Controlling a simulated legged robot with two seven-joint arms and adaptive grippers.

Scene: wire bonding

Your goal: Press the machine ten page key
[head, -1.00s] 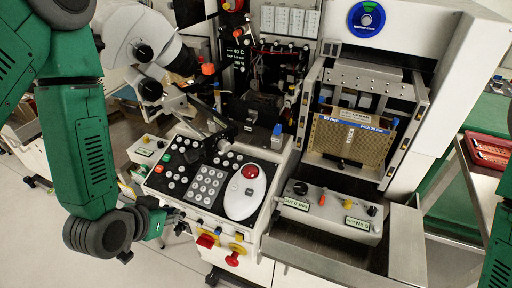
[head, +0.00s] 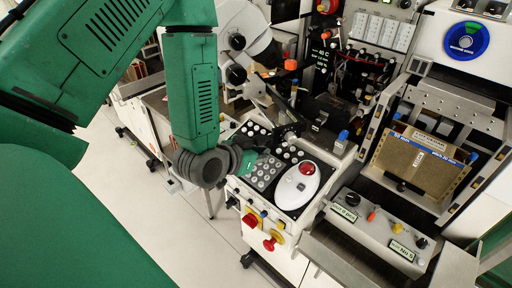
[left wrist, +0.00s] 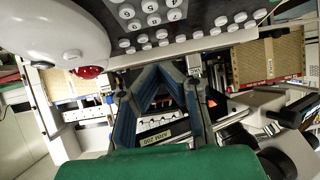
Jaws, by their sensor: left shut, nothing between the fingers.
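The machine's black control panel (head: 291,206) stands in the middle of the head view, with rows of round white keys (head: 265,172) and a white dome with a red button (head: 307,168). Which key is the page key cannot be read. My left gripper (head: 247,163) is at the panel's left part, mostly hidden by my wrist. In the left wrist view its two blue-grey fingers (left wrist: 160,70) are shut and empty, their tips near the panel's edge. Contact with a key cannot be told. My right gripper is not visible.
A microscope head (head: 240,40) stands behind the panel. A box with knobs and labels (head: 375,225) is to the right, below a framed brown plate (head: 420,160). Red and yellow knobs (head: 268,242) stick out at the front. Open floor (head: 140,200) lies left.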

